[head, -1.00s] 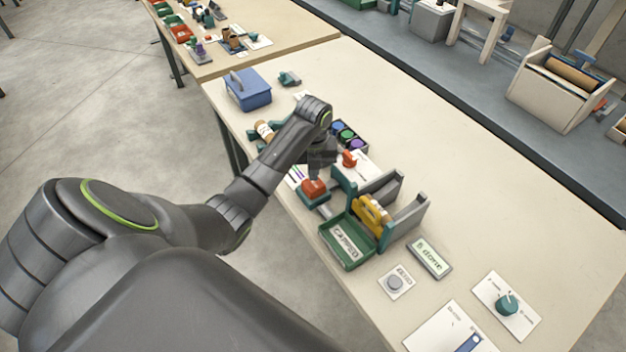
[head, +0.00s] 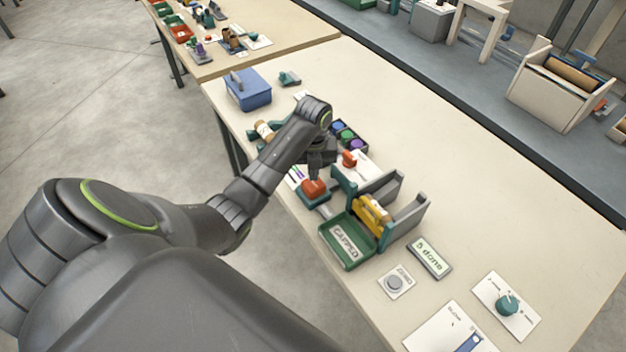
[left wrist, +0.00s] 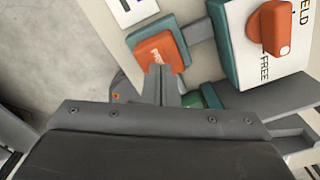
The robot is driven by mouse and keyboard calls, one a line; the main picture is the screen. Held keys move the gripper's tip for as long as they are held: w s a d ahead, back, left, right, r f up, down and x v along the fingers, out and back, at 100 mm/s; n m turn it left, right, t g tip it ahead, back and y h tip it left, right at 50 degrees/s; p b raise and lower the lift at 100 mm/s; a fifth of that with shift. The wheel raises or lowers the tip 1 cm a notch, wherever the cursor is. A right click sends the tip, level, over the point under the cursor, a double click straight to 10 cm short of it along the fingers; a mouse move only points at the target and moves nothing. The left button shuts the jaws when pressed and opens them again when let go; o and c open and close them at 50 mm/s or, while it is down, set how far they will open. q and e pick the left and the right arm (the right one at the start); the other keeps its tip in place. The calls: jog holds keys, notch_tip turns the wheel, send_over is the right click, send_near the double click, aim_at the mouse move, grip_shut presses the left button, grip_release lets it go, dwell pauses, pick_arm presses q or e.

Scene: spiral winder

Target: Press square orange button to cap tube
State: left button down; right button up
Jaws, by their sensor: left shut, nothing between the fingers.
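The square orange button (head: 313,187) sits on a teal base near the table's left edge. It also shows in the left wrist view (left wrist: 160,52), with lettering on its top. My left gripper (head: 317,177) is shut and empty, pointing down over the button. In the left wrist view its fingertips (left wrist: 160,70) overlap the button's near edge; I cannot tell if they touch it. A yellow part (head: 372,213) sits between the teal and grey walls of the fixture. A green tray (head: 333,250) labelled CAPPED stands in front. I cannot make out a tube. My right gripper is not in view.
A blue box (head: 248,92) and a dark tray of coloured caps (head: 346,137) stand farther back. A grey round button (head: 395,283) is nearer. The table's right side is clear.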

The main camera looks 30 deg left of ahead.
pick_arm(q)
jog(key=shift+f, duration=0.15)
jog(key=shift+f+b, duration=0.95)
jog(key=shift+f, duration=0.85)
notch_tip(320, 180, up, 8)
jog(key=p, duration=0.9)
jog(key=shift+r, duration=0.1)
